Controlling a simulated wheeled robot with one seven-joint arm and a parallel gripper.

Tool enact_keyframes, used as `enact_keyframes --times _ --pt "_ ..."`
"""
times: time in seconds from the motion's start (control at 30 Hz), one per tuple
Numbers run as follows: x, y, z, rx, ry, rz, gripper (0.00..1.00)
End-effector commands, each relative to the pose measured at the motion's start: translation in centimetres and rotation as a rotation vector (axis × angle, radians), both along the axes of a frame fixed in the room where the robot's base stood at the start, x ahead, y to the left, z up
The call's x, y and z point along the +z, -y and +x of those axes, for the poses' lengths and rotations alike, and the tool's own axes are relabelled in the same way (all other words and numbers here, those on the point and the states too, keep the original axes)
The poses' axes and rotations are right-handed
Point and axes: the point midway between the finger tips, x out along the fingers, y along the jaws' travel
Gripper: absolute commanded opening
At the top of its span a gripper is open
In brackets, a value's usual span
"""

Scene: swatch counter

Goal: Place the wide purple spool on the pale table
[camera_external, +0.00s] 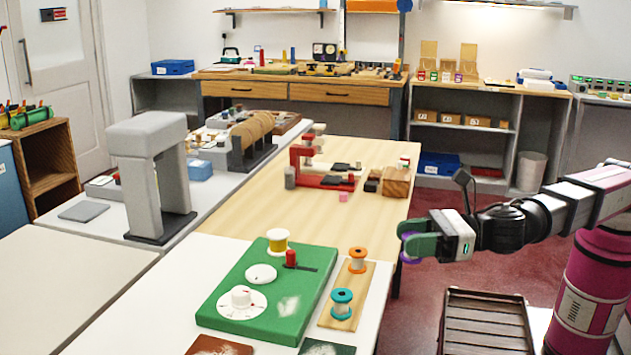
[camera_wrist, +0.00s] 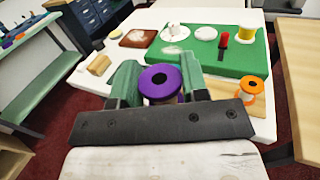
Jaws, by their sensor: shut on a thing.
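My gripper (camera_external: 411,244) is shut on a purple spool (camera_external: 410,260), held in the air over the floor, right of the tables. In the wrist view the purple spool (camera_wrist: 147,84) sits upright between the green fingers of my gripper (camera_wrist: 160,86); its lower part is mostly hidden. The nearest table has a white top (camera_external: 210,262) and carries a green board. A light wood table (camera_external: 262,211) adjoins it behind, and a pale beige surface (camera_external: 60,290) lies at the left. I cannot tell which one is the pale table.
The green board (camera_external: 232,283) carries a yellow spool (camera_external: 278,237), white discs and a red peg. Beside it, a wooden strip (camera_external: 352,295) holds an orange spool (camera_external: 358,256) and a teal spool (camera_external: 342,300). A dark slatted crate (camera_external: 486,318) stands below my arm. The light wood table's near part is clear.

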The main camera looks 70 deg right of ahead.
Motion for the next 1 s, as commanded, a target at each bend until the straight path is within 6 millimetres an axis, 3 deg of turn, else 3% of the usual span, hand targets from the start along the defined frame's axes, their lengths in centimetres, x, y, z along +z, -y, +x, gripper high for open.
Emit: enact_keyframes --times 0.23,0.7,1.0 --pt "-0.5 0.2 0.8 -0.002 -0.001 0.0 0.18" --pt "-5.8 2.7 9.3 -0.002 -0.002 -0.001 0.18" --pt "-7.4 3.4 11.3 0.0 -0.001 -0.001 0.18"
